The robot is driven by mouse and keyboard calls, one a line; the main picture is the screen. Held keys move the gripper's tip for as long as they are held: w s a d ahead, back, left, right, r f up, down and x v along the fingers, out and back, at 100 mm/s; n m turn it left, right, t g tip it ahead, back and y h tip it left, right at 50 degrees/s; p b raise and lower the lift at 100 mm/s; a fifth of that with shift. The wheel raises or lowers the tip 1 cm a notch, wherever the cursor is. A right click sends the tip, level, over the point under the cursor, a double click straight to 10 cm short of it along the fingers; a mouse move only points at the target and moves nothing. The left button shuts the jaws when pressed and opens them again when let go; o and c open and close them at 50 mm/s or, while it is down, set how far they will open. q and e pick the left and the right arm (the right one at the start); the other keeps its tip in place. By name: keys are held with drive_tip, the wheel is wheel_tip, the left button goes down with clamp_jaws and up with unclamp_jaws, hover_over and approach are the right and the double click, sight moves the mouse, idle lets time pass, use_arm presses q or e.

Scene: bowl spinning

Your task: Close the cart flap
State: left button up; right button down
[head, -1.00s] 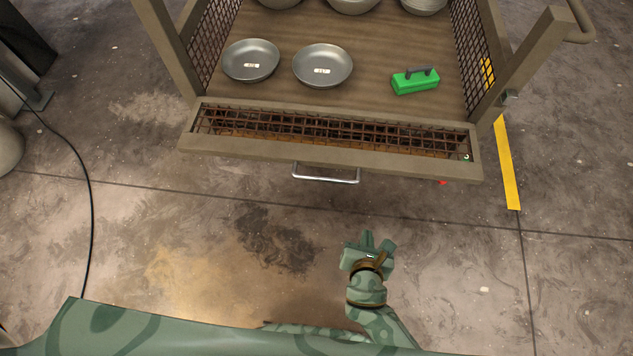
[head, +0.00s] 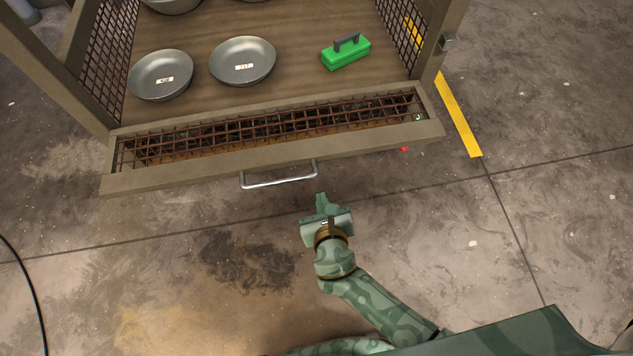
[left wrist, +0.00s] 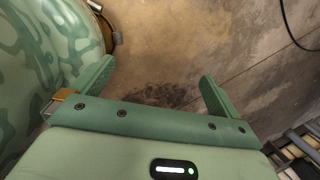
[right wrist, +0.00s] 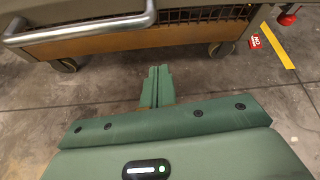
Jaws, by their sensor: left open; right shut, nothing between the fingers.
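The cart flap (head: 118,184) is a brown frame with rusty wire mesh at the cart's near side. It is folded down and outward, with a metal handle (head: 279,181) on its near edge. The handle also shows at upper left in the right wrist view (right wrist: 80,28). My right gripper (head: 321,197) is shut and empty, just below and right of the handle, apart from it in the picture. My left gripper (left wrist: 155,80) is open and empty over bare floor, beside my own green body. It is out of the head view.
On the wooden cart deck (head: 200,110) stand grey bowls (head: 242,61) and a green box (head: 346,52) with a dark handle. Mesh side walls (head: 103,60) flank the deck. A yellow floor stripe (head: 458,115) lies right of the cart. The floor in front is clear.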

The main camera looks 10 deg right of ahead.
use_arm(q)
drive_tip(key=w+r, duration=0.1)
drive_tip(key=w+d+r+b, duration=0.1)
drive_tip(key=w, duration=0.1)
drive_tip(key=shift+t, duration=0.4)
use_arm(e)
drive_tip(key=w, duration=0.1)
drive_tip(key=w+r, duration=0.2)
drive_tip(key=shift+w+a+r, duration=0.2)
drive_tip(key=shift+w+a, duration=0.05)
use_arm(q)
drive_tip(key=shift+r, duration=0.1)
